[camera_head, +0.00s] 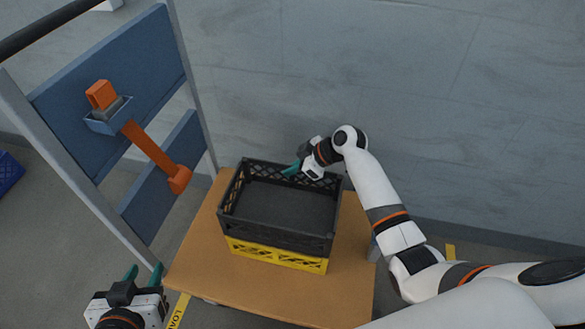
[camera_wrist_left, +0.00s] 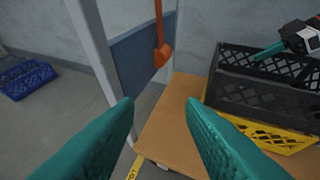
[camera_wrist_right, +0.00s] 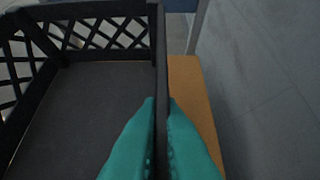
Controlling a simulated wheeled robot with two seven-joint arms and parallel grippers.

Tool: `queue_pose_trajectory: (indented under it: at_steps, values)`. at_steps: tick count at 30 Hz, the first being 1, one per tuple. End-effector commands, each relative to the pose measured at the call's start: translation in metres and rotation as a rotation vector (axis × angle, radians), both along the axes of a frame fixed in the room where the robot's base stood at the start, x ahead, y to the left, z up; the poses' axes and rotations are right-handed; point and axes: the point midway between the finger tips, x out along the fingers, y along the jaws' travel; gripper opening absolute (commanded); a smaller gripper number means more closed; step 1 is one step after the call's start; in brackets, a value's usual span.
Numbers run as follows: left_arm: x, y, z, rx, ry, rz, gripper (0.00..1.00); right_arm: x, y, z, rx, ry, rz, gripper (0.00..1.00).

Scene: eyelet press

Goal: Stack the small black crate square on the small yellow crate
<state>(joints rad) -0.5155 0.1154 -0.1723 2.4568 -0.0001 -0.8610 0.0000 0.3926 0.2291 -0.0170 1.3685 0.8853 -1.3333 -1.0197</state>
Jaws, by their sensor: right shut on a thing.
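The black crate (camera_head: 277,237) sits on top of the yellow crate (camera_head: 275,256) on a wooden table top, looking roughly lined up with it in the head view. In the left wrist view the black crate (camera_wrist_left: 255,99) is above the yellow crate (camera_wrist_left: 268,134); whether the rims are fully seated I cannot tell. My right gripper (camera_head: 292,170) is at the far wall of the black crate. In the right wrist view its teal fingers (camera_wrist_right: 161,104) are shut on that wall, one finger on each side. My left gripper (camera_head: 142,274) is open and empty, left of the table's front.
The wooden table top (camera_head: 270,296) has bare room in front of the crates. A blue panel rack (camera_head: 120,75) with an orange-handled tool (camera_head: 148,145) stands at left. A blue crate (camera_head: 8,172) lies on the floor far left. A grey wall is behind.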

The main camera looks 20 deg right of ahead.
Motion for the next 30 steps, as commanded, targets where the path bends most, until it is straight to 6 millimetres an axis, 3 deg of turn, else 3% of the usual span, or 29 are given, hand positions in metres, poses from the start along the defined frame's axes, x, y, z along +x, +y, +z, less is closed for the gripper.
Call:
queue_pose_trajectory:
  at_steps: [30]
  values:
    - [0.009,-0.004,0.012,-0.02,-0.084,-0.004,0.36,0.0,0.0,-0.006,0.002,-0.001,-0.001,0.0]
